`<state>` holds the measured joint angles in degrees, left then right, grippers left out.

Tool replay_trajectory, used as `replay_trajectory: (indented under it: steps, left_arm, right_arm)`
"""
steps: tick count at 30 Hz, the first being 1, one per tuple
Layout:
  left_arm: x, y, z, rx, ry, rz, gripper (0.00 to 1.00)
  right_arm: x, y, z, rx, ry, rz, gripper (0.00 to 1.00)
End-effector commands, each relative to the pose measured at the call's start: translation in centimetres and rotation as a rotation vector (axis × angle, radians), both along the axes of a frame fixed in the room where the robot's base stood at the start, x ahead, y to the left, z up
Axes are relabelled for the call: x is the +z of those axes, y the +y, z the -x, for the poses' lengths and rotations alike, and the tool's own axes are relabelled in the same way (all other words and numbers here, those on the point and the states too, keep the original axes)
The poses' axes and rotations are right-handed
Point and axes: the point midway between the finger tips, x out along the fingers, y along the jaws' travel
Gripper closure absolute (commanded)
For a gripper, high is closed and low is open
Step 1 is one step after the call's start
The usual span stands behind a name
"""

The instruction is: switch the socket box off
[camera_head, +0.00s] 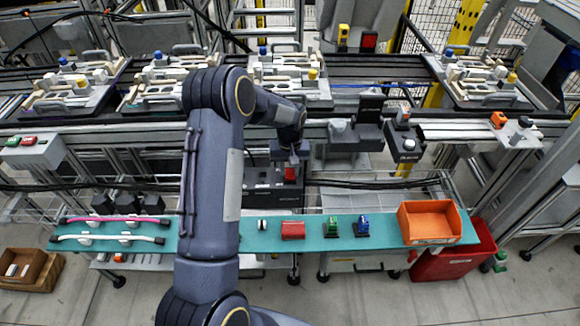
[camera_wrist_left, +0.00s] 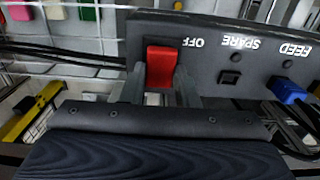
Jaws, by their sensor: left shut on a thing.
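The socket box (camera_head: 262,197) is a dark box below the conveyor rail, near the middle of the head view. Its red switch (camera_head: 291,174) shows just under my left gripper (camera_head: 293,158). There the red switch (camera_wrist_left: 161,64) stands between the two fingers of my left gripper (camera_wrist_left: 161,92), beside the OFF label. The fingers are shut on the switch. My left arm hides part of the bench in the head view. My right gripper is not in view.
A teal shelf (camera_head: 385,238) runs in front of the box, with an orange bin (camera_head: 430,222), a red block (camera_head: 293,230) and small coloured parts. A red crate (camera_head: 455,262) stands at right. Pallet fixtures (camera_head: 285,80) line the conveyor behind. Black cables pass beside the box.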

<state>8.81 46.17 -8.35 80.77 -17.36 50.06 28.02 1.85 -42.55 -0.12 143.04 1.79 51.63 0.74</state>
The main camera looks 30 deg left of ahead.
Motion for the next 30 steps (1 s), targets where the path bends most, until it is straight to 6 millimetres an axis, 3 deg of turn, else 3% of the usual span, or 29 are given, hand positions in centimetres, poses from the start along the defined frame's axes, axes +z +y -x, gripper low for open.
replay_trajectory:
  steps: [2,3,7,17,30]
  left_arm:
    - [0.1,0.0,0.0,0.0,-0.002,-0.001,0.96]
    - [0.1,0.0,0.0,0.0,-0.002,-0.001,0.69]
    - [0.1,0.0,0.0,0.0,-0.002,-0.001,0.52]
    - [0.3,0.0,-0.1,0.0,-0.003,-0.002,0.51]
    - [6.8,0.0,-0.1,0.0,-0.003,-0.002,0.51]
  right_arm:
    - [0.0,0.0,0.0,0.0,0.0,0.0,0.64]
    - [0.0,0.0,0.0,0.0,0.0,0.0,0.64]
    - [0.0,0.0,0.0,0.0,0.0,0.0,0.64]
    - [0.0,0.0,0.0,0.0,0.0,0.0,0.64]
    - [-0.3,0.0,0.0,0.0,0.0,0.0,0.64]
